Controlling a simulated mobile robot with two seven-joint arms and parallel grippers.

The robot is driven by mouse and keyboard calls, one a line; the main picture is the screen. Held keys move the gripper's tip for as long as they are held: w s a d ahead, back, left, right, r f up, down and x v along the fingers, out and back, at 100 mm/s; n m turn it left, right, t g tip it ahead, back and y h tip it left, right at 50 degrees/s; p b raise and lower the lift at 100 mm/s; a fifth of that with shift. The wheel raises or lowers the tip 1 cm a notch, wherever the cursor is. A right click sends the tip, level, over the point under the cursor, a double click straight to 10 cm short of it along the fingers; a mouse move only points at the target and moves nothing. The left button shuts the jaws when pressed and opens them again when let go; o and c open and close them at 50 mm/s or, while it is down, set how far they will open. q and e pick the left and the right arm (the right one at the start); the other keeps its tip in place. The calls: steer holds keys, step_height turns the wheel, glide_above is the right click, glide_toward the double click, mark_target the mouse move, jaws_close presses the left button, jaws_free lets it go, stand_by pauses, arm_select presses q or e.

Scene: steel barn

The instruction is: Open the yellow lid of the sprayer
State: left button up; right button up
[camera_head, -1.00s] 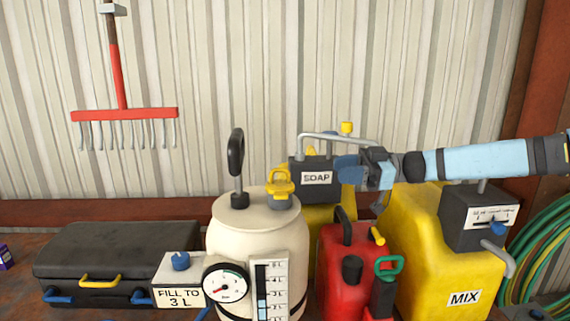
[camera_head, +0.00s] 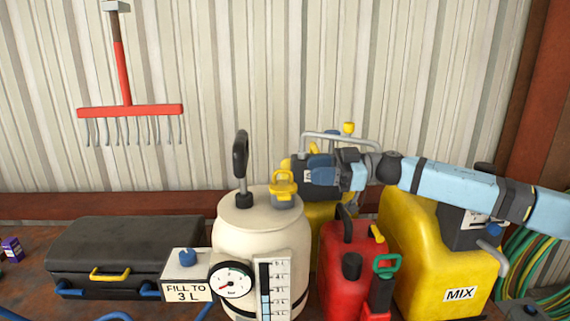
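The sprayer is a cream tank (camera_head: 236,240) on the bench with a black pump handle (camera_head: 240,165) on top. Its yellow lid (camera_head: 284,186) sits at the right of the tank's top, on a grey-blue neck, and looks closed. My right gripper (camera_head: 312,168) reaches in from the right at about the lid's height. Its blue fingertips are just right of the lid, with a small gap in the picture. It holds nothing that I can see; its finger opening is hard to make out. My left gripper is out of view.
A gauge (camera_head: 232,279) and level scale (camera_head: 272,288) are at the tank's front. A red can (camera_head: 338,262) and a yellow MIX container (camera_head: 420,265) crowd the right, below my arm. A black case (camera_head: 120,250) and a FILL TO sign (camera_head: 188,291) are at left.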

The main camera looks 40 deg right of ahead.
mark_target(285, 170)
steer(key=p+x, duration=0.2)
steer(key=x, duration=0.4)
steer(key=shift+w+a+r, duration=0.1)
steer(key=shift+a+r, duration=0.05)
steer(key=shift+a, duration=0.1)
steer(key=shift+w+a, duration=0.3)
steer(key=shift+a, duration=0.1)
